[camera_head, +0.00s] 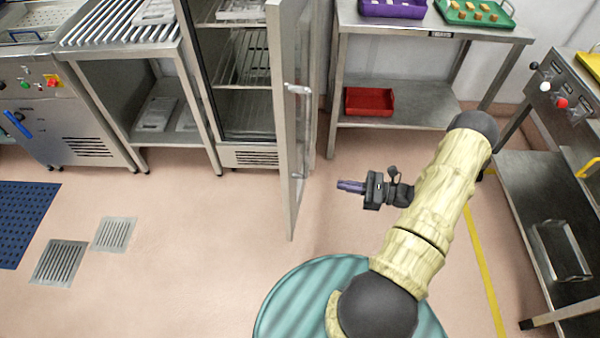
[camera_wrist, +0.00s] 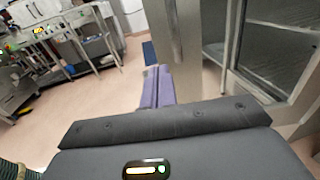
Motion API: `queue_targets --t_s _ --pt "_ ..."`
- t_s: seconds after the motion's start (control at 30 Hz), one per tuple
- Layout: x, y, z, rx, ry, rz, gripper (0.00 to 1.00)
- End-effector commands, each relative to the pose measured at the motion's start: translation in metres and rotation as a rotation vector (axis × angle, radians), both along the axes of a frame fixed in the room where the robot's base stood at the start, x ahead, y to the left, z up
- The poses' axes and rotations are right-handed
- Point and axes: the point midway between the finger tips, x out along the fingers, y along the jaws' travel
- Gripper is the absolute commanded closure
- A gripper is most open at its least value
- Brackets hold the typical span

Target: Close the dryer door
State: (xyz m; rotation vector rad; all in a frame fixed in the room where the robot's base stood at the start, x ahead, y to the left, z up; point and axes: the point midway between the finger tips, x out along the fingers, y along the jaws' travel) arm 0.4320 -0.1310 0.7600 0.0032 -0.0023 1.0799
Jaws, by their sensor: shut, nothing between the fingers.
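The dryer (camera_head: 247,125) is a steel cabinet with wire racks inside. Its door (camera_head: 287,120) stands wide open, swung out toward me and seen nearly edge-on, with a pale handle (camera_head: 296,90) on its right face. My gripper (camera_head: 343,186) is to the right of the door, apart from it, with its fingers pointing left at the door. The purple fingers are shut and empty. In the wrist view, the fingers (camera_wrist: 157,88) point forward, with a steel upright panel, likely the door (camera_wrist: 178,45), close ahead and the racks of the cabinet to the right.
A steel rack table (camera_head: 130,85) adjoins the dryer on the left. A shelf table (camera_head: 400,130) with a red bin (camera_head: 369,102) stands behind my gripper. A steel bench (camera_head: 535,200) is at the right.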

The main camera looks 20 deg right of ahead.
Motion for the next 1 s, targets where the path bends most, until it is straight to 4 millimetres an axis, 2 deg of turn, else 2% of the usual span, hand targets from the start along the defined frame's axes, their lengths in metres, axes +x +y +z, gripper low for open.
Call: queue_targets --t_s 0.23,0.37,1.0 --pt "0.001 0.002 0.0 -0.002 0.0 0.004 1.0" --pt "0.005 0.011 0.0 -0.002 0.001 0.006 1.0" --pt "0.054 0.106 0.002 -0.003 0.001 0.008 1.0"
